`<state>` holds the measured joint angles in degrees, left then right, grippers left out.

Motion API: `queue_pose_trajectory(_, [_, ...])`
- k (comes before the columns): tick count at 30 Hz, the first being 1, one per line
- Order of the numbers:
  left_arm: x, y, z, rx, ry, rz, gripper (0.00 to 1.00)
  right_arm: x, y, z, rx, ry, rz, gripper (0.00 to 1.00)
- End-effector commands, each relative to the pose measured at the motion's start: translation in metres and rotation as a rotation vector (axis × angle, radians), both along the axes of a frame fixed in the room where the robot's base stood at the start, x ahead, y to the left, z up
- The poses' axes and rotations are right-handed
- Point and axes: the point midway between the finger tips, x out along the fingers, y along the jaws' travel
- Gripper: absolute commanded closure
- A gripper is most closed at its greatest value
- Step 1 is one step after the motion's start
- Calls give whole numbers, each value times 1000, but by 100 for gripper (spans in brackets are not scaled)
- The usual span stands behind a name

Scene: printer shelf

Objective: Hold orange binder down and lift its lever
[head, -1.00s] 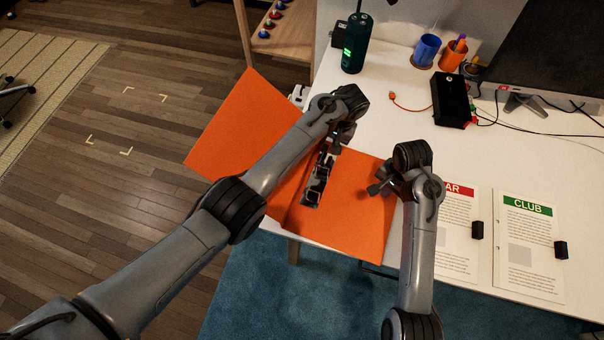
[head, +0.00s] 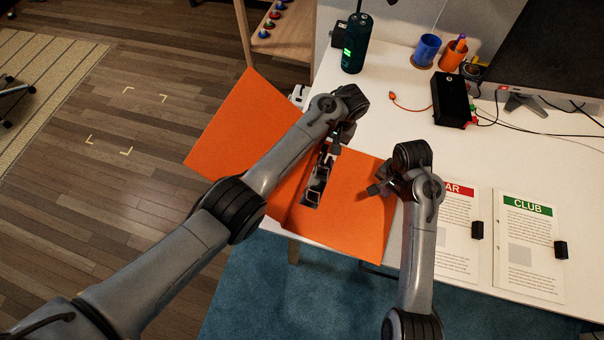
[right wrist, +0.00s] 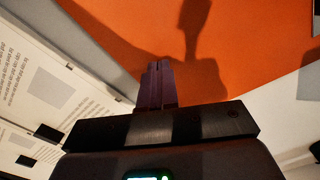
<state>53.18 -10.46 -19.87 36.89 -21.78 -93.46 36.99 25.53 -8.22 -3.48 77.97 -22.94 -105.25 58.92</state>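The orange binder (head: 352,215) lies open at the desk's front-left edge, and one cover (head: 235,125) extends out over the floor. Its metal lever mechanism (head: 314,190) sits on the inside, partly covered by my left arm. My left gripper (head: 337,143) is at the far end of this mechanism; its fingertips are too small and covered to tell open from shut. My right gripper (head: 375,189) is over the binder's right part, near its edge. In the right wrist view its fingers (right wrist: 156,82) are together with nothing visible between them, against the orange cover (right wrist: 140,35).
Two printed sheets, a red-headed one (head: 458,235) and a green-headed one (head: 528,245), lie right of my right arm. A dark green bottle (head: 356,45), a blue cup (head: 426,50), an orange cup (head: 452,56) and a black box (head: 451,100) stand behind. The desk's middle is mostly clear.

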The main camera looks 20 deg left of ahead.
Motion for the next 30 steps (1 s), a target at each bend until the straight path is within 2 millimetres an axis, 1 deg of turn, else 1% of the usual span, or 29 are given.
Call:
queue_pose_trajectory(11, [0, 0, 0, 0, 0, 0, 73, 0, 0, -1, 0, 0, 0, 100])
queue_pose_trajectory(30, [0, 0, 0, 0, 0, 0, 73, 0, 0, -13, 0, 0, 0, 100])
